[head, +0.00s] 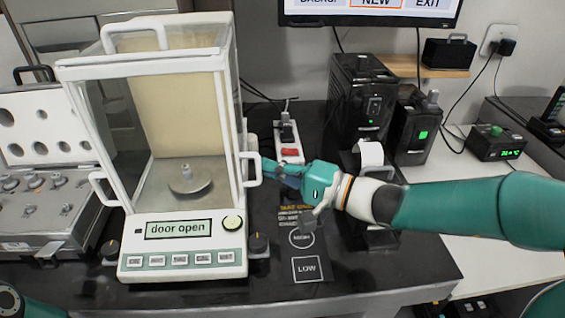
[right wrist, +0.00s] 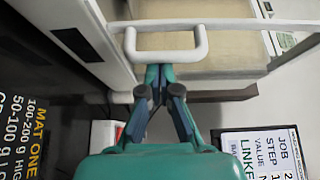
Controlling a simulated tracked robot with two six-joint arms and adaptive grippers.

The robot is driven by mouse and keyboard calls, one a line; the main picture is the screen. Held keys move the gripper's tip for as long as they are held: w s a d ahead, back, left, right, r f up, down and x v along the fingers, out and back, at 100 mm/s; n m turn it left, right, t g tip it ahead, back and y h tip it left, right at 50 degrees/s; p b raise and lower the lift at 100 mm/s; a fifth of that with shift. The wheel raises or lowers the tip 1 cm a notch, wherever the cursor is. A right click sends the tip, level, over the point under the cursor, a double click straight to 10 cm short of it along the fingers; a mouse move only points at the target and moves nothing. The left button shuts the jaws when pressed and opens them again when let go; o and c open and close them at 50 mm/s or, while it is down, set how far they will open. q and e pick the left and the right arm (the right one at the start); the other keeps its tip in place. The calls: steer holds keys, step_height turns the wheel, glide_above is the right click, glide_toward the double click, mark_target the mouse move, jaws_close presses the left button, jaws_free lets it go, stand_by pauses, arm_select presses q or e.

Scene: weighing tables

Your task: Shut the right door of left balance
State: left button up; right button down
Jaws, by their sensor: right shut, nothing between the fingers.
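The left balance (head: 185,225) is a white scale with a glass case, and its display (head: 180,228) reads "door open". A small metal weight (head: 187,172) stands on its pan. The right door's white handle (head: 257,169) sticks out from the case's right side; it also shows in the right wrist view (right wrist: 168,56). How far that door stands open I cannot tell. My right gripper (head: 268,166) is shut and empty, its fingertips (right wrist: 160,70) right by the handle; contact is unclear. My left gripper is out of view.
An open weight case (head: 38,222) stands left of the balance. A power strip (head: 289,150) lies behind my right gripper, and black boxes (head: 362,100) stand at the back right. A dark mat with printed labels (head: 308,268) lies right of the balance.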

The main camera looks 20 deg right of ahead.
arm_select(q)
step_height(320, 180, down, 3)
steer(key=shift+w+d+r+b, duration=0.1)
steer(key=shift+b, duration=0.75)
arm_select(e)
steer(key=s, duration=0.3)
steer(key=shift+s+a+f, duration=0.15)
steer(key=shift+s+a, duration=0.05)
steer(key=shift+a, duration=0.2)
steer(key=shift+s+a, duration=0.1)
steer(key=shift+s+f, duration=0.1)
